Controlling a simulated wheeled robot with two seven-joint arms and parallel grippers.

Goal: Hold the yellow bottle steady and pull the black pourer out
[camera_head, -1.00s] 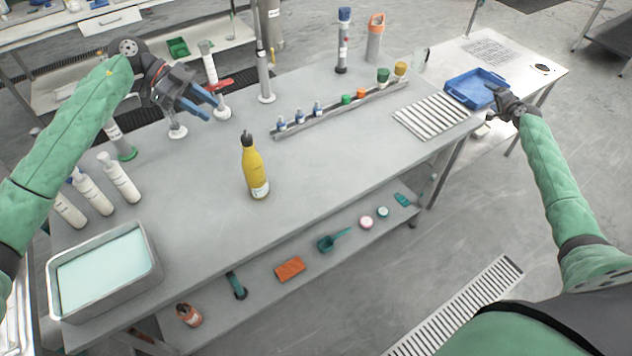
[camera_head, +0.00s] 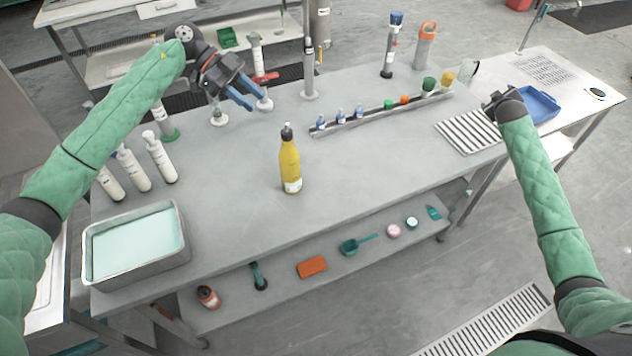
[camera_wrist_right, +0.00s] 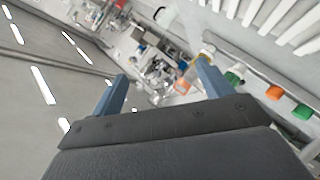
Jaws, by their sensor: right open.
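The yellow bottle (camera_head: 290,170) stands upright near the middle of the grey table in the head view. The black pourer (camera_head: 287,132) sits in its neck. My left gripper (camera_head: 246,92) is above the table, to the left of and beyond the bottle, apart from it. Its blue fingers are spread and empty. My right gripper (camera_head: 490,104) is far to the right, by the white slatted rack, and its fingers are hard to make out there. In the right wrist view its two blue fingers (camera_wrist_right: 160,85) are apart with nothing between them. The bottle is not clearly seen in that view.
A rail with small capped bottles (camera_head: 385,112) runs behind and right of the yellow bottle. White pump bottles (camera_head: 133,170) and a metal basin (camera_head: 137,270) stand at left. A blue tray (camera_head: 541,107) is at far right. The table around the yellow bottle is clear.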

